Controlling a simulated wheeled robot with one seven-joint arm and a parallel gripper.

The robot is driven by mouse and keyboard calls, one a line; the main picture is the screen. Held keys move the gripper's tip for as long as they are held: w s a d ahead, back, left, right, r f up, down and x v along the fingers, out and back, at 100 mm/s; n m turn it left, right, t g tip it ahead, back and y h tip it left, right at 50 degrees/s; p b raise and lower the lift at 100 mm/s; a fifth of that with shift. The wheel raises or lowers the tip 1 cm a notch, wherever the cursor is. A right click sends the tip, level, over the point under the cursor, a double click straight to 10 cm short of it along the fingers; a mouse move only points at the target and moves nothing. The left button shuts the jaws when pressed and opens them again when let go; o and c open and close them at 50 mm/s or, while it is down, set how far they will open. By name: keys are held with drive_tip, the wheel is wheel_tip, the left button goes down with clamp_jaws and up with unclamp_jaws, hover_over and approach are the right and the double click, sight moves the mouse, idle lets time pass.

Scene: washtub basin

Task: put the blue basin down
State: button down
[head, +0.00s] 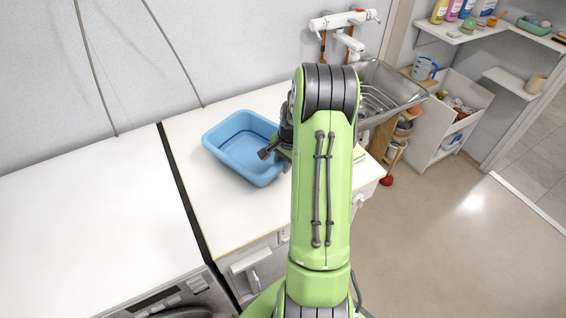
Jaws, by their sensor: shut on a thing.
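The blue basin (238,135) is on the left of my arm in the head view, over the white countertop (190,122). It looks upright and empty, with its open side up. My gripper (270,150) is at the basin's right rim and is shut on it. Part of the basin's right side is hidden behind my gripper and arm. I cannot tell whether the basin's underside touches the countertop.
A metal sink (385,88) lies to the right, below a white wall tap (343,19). A white shelf (460,32) with bottles is at the far right. The left countertop (80,215) is bare. A dark gap separates the two counters.

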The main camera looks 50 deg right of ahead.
drive_tip(key=shift+f, duration=0.2)
drive_tip(key=c, duration=0.9)
unclamp_jaws()
drive_tip(key=shift+c, duration=0.2)
drive_tip(key=shift+r, duration=0.1)
